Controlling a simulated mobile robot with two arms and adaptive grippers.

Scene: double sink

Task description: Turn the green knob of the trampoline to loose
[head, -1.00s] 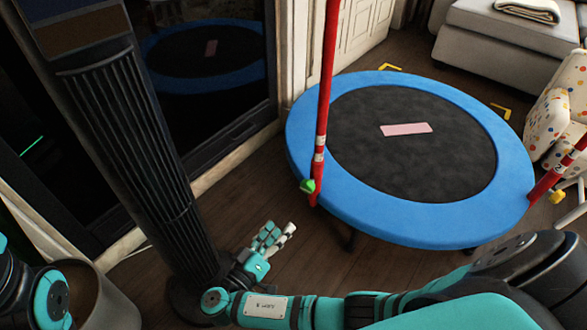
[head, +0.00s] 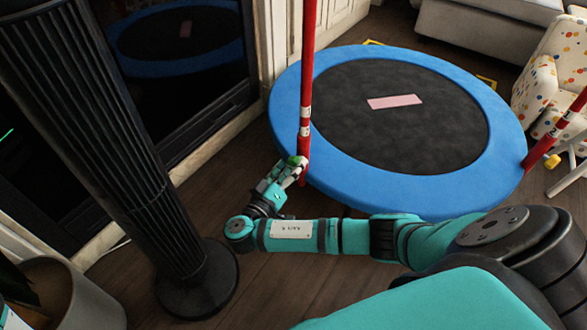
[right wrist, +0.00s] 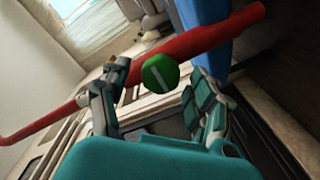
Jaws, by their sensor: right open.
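The blue-rimmed trampoline (head: 455,190) has a dark mat with a pink strip on it. A red pole (head: 308,70) rises at its left edge, with white markings low down. The green knob (right wrist: 160,74) is on this red pole (right wrist: 215,33) and shows a pale line on its face in the right wrist view. My right gripper (head: 293,172) is at the knob's height on the pole, partly covering the knob in the head view. In the right wrist view my right gripper (right wrist: 158,90) is open, its fingers on either side of the knob. My left gripper is not in view.
A black tower fan (head: 110,150) stands left of my right arm, its round base on the wooden floor. A grey pot (head: 75,295) is at the lower left.

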